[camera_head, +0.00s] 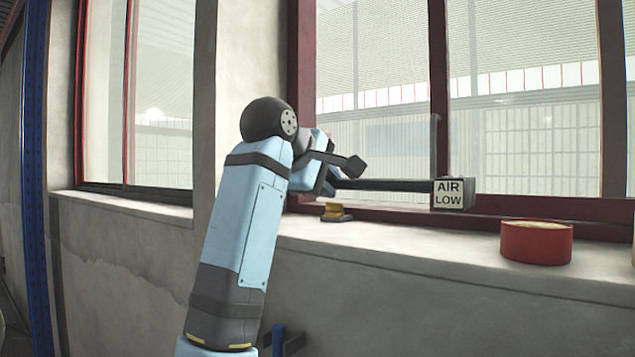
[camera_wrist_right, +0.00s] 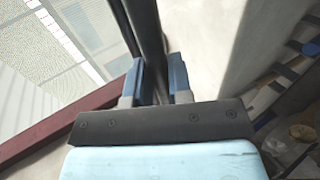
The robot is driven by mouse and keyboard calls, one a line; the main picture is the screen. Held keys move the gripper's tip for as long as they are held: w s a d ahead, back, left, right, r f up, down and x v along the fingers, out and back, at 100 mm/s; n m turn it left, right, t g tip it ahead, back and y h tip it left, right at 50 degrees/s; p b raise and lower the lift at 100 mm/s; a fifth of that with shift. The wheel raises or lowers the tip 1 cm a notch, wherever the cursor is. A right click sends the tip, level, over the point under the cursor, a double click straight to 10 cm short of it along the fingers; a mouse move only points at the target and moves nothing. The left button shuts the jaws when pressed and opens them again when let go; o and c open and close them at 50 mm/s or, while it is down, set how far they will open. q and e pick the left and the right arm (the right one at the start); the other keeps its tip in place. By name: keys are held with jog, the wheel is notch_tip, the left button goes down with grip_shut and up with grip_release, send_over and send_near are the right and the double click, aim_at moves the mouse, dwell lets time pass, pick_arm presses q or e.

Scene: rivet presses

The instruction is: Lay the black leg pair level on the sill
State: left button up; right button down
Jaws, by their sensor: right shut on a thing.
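My right gripper (camera_head: 324,181) is above the sill, partly hidden by its own wrist. In the wrist view the right gripper (camera_wrist_right: 158,88) has its blue fingers on both sides of the black leg pair (camera_wrist_right: 150,45). In the head view a long dark bar of the black leg pair (camera_head: 385,185) runs nearly level to the right from the gripper. Its right end meets a block marked AIR LOW (camera_head: 448,194), in front of the lower window frame. I cannot tell whether the pair touches the sill (camera_head: 400,248). My left gripper is out of view.
A red roll (camera_head: 537,243) lies on the sill at the right. A small yellow piece on a dark base (camera_head: 334,211) sits on the sill just below the gripper. The window frame (camera_head: 540,208) bounds the sill behind. Bare sill shows between the yellow piece and the roll.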

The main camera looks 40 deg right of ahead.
send_over(342, 238)
jog(key=shift+s+a+f, duration=0.1)
jog(key=shift+f, duration=0.35)
jog(key=shift+d+f+b, duration=0.2)
jog(key=shift+d+b, duration=0.05)
jog(key=shift+b, duration=0.1)
notch_tip(342, 238, down, 4)
jog(key=b, duration=0.3)
jog(key=shift+a, duration=0.1)
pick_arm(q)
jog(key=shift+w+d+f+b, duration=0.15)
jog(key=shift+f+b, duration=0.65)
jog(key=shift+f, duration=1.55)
pick_arm(e)
jog(key=shift+f, duration=0.7)
jog(key=c, duration=0.9)
grip_release()
jog(key=shift+c, duration=0.2)
pick_arm(q)
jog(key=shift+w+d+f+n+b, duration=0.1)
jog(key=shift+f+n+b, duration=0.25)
jog(key=shift+b, duration=0.45)
pick_arm(e)
jog(key=v, duration=1.3)
jog(key=shift+a+r, duration=0.25)
jog(key=shift+a, duration=0.1)
